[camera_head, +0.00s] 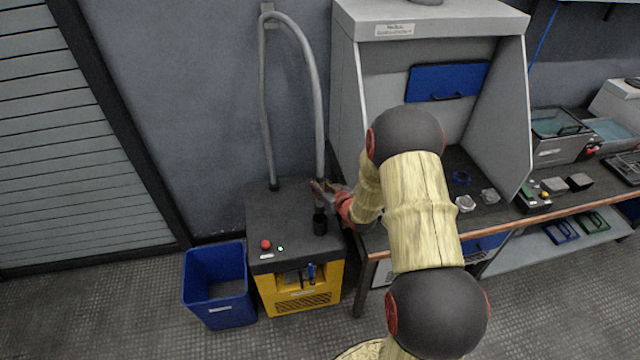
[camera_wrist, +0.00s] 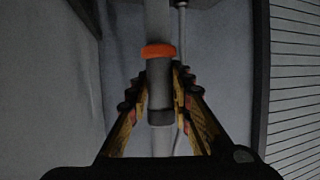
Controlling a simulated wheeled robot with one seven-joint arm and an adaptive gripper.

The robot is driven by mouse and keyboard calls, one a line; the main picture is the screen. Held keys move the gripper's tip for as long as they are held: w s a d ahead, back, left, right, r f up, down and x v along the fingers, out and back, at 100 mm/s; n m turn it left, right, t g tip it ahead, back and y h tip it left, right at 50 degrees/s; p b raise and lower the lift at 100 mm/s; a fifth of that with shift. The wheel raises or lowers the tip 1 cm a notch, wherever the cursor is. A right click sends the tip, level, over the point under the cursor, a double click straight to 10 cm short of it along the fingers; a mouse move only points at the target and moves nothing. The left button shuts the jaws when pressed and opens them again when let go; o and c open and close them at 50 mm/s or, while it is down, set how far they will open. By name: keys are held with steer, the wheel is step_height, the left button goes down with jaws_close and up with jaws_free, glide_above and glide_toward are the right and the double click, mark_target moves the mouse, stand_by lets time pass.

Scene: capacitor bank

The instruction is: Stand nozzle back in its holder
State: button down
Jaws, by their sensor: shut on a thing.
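The grey nozzle (camera_wrist: 158,95), with an orange ring near the hose end, stands between the two fingers of my gripper (camera_wrist: 161,75) in the wrist view. My gripper is shut on it. In the head view my gripper (camera_head: 320,188) holds the nozzle at the end of the grey hose (camera_head: 312,70), roughly upright. The black holder (camera_head: 320,225) is a short round cup on the dark top of the yellow machine, just below my gripper. I cannot tell whether the nozzle's lower end is above the holder's mouth or inside it.
The hose loops over a wall bracket (camera_head: 267,10) and runs down to the yellow machine (camera_head: 300,289). A blue bin (camera_head: 218,286) stands to its left. A grey booth (camera_head: 345,95) and workbench with small parts are close on the right.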

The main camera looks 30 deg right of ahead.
mark_target(320, 203)
steer(key=shift+f+b, duration=3.4)
steer(key=shift+f, duration=1.4)
steer(key=c, duration=1.5)
jaws_free()
steer(key=shift+s, duration=0.1)
steer(key=v, duration=1.1)
steer(key=shift+s, duration=0.4)
steer(key=shift+r, duration=0.15)
